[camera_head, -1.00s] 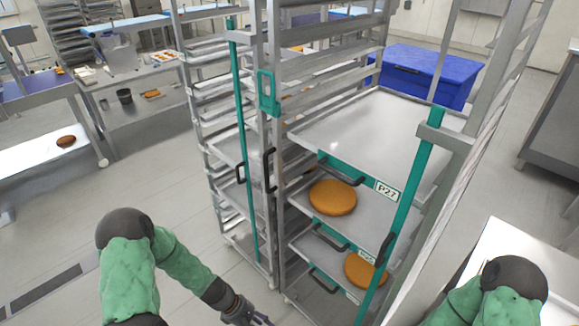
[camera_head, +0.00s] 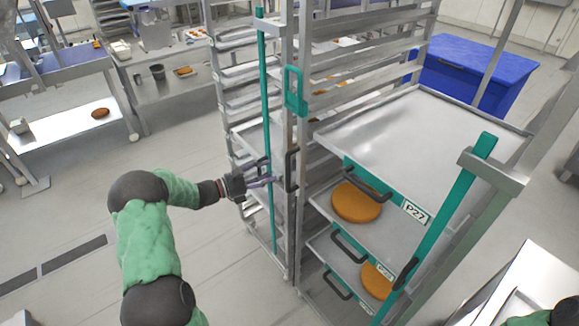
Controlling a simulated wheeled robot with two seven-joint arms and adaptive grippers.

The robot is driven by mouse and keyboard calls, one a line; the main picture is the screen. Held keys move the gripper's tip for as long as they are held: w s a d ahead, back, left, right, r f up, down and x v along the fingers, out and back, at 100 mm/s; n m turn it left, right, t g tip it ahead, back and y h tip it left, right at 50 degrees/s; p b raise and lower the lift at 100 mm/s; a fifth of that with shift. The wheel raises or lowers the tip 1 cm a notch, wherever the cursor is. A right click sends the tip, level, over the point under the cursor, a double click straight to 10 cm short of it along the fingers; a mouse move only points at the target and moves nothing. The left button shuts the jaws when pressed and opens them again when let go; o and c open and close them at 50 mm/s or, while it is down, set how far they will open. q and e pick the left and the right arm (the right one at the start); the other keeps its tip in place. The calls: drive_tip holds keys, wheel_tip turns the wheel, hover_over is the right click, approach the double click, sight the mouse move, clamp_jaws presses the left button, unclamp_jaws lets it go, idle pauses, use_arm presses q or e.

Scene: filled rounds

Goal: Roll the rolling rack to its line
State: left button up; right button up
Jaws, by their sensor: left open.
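The rolling rack (camera_head: 297,215) is a tall metal frame with green posts, standing at the centre and right. It holds trays, one labelled P27, and round orange-brown cakes (camera_head: 357,203) lie on its shelves. A dark handle (camera_head: 291,168) is on its near left post, and a green latch loop (camera_head: 294,91) is above it. My left gripper (camera_head: 268,175) is open, just left of the dark handle; I cannot tell if it touches. My right gripper is not in view; only a bit of my right arm shows at the lower right. I cannot make out the line.
A second rack (camera_head: 235,95) stands directly behind at the left. A blue bin (camera_head: 470,68) is behind the rack at the right. Work tables (camera_head: 60,118) stand at the far left. A dark floor grate (camera_head: 62,259) lies at the lower left. The floor between is clear.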

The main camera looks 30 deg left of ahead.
sight(287, 167)
use_arm(q)
drive_tip(key=x, duration=0.8)
clamp_jaws()
